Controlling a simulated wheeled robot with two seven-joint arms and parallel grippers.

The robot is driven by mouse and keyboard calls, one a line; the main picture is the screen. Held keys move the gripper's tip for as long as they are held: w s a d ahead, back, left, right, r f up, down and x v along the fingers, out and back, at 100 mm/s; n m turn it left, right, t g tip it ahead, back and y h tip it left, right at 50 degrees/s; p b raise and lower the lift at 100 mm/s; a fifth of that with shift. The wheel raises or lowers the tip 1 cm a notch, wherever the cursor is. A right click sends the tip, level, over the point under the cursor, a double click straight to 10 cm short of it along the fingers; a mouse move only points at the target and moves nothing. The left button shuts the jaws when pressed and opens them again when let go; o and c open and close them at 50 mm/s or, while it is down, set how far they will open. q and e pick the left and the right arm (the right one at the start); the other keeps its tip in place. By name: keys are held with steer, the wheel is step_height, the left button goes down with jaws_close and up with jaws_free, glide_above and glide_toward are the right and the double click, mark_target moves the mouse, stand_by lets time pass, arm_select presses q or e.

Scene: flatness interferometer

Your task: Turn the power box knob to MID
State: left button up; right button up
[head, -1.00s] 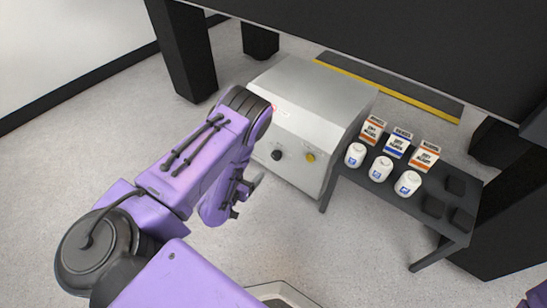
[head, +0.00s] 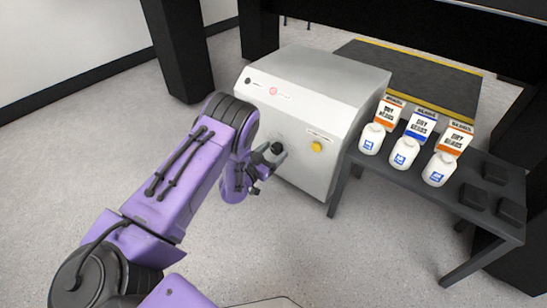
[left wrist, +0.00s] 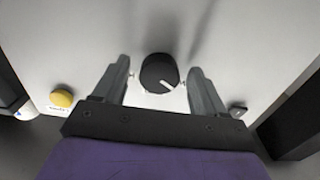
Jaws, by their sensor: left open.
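The power box (head: 310,100) is a light grey cabinet on the floor, with a black round knob (head: 277,148) on its front. My left gripper (head: 268,157) is at the front of the box. Its open fingers (left wrist: 160,88) stand on either side of the knob in the wrist view, with a gap visible on both sides. I cannot read any MID label near the knob. My right gripper is out of view.
A yellow button (head: 317,146) is on the box front, right of the knob in the head view. A dark low table (head: 420,183) beside the box holds white bottles (head: 404,153), labelled cartons (head: 420,125) and black blocks (head: 475,197). The floor in front is clear.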

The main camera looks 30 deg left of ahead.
arm_select(q)
steer(key=shift+w, duration=0.25)
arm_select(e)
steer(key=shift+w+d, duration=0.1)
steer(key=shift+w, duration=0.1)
arm_select(q)
steer(key=c, duration=1.1)
steer(key=shift+o, duration=0.2)
